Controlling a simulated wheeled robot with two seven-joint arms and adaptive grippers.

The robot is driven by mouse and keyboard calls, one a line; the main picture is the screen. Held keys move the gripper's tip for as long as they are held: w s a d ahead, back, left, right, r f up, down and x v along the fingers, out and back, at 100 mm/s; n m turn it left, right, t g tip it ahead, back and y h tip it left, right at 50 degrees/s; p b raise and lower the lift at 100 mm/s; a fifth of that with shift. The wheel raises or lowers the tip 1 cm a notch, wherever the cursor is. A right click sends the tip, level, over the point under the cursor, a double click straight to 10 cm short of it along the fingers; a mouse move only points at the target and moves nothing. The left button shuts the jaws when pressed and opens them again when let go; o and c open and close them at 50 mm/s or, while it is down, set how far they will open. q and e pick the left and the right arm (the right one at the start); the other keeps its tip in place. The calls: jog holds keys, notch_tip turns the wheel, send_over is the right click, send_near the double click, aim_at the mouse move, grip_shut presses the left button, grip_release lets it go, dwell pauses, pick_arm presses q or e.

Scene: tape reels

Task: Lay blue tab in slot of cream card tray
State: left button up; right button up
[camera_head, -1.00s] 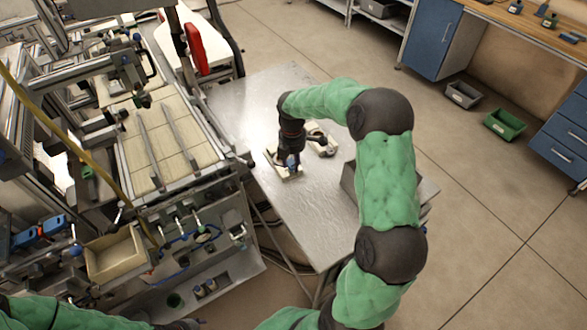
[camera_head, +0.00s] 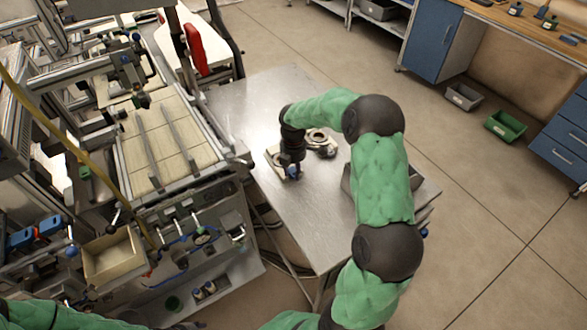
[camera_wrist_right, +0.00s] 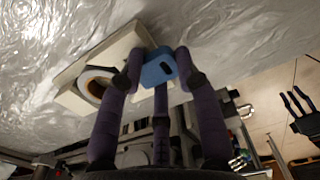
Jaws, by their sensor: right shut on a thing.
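My right gripper (camera_head: 293,174) points down over the table in the head view. In the right wrist view its fingertips (camera_wrist_right: 159,66) are shut on the blue tab (camera_wrist_right: 158,70). The cream card tray (camera_wrist_right: 120,44) lies just left of the tab there, and the tab overlaps the tray's edge; contact cannot be told. A round ring (camera_wrist_right: 92,86) shows in the tray. In the head view the gripper partly hides the tray (camera_head: 272,153). My left gripper (camera_wrist_right: 300,112) appears at the right of the wrist view, its dark fingers apart and empty.
The metal table (camera_head: 310,225) is mostly clear in front of the gripper. A reel (camera_head: 318,136) and small dark parts lie just behind it. A grey bin (camera_head: 347,180) stands to the right, partly behind my arm. A machine with a tiled bed (camera_head: 170,150) borders the left.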

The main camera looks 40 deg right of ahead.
aim_at(293, 172)
jog(key=shift+f, duration=0.2)
jog(key=o, duration=0.7)
jog(key=shift+o, duration=0.2)
notch_tip(293, 172, up, 13)
jog(key=p, duration=0.3)
jog(key=shift+r, duration=0.15)
